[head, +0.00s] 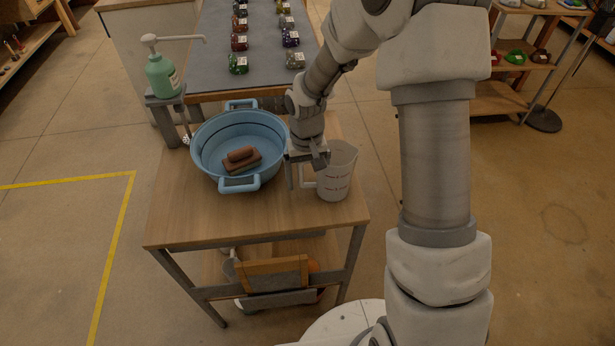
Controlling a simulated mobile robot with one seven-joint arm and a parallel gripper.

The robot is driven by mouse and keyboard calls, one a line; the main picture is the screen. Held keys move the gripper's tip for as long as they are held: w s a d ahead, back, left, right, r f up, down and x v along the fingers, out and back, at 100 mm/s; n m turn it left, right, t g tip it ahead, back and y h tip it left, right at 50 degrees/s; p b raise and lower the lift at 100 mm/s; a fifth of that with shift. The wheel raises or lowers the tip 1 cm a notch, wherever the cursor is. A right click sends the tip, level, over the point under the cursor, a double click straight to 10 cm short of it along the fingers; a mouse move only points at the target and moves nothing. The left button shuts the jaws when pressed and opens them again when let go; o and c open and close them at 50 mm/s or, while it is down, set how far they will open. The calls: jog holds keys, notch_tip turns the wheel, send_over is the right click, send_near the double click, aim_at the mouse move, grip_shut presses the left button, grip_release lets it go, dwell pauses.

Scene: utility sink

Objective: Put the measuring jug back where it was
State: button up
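The measuring jug (338,178), clear-grey with red markings, stands upright at the right side of the wooden table, with its handle towards the left. My gripper (305,171) points down at the jug's handle side, close to the rim. One finger shows left of the handle; the other is hard to make out against the jug. I cannot tell whether the fingers touch or hold the handle. The jug's base appears to be on the tabletop.
A blue basin (215,174) with a brown sponge or brush (241,159) stands left of my gripper. A green pump bottle (162,76) is behind it. The wooden table (200,221) has bare room in front. A grey-topped table (211,46) with several small packs lies beyond.

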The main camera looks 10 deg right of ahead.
notch_tip(320, 180, up, 12)
jog(key=shift+r+p, duration=0.15)
jog(key=shift+p, duration=0.95)
jog(key=s+d+r+t, duration=0.35)
jog(key=s+r, duration=0.45)
jog(key=r, duration=0.4)
jog(key=s+d+r+t, duration=0.1)
jog(key=s+r, duration=0.1)
jog(key=s, duration=0.4)
jog(key=s+d+r+t, duration=0.1)
jog(key=s+r, duration=0.1)
jog(key=s, duration=0.4)
jog(key=shift+s+d+r+m, duration=0.15)
jog(key=shift+s+d+m, duration=0.15)
jog(key=shift+d+m, duration=0.1)
notch_tip(320, 180, up, 5)
jog(key=p, duration=0.4)
jog(key=shift+p, duration=0.3)
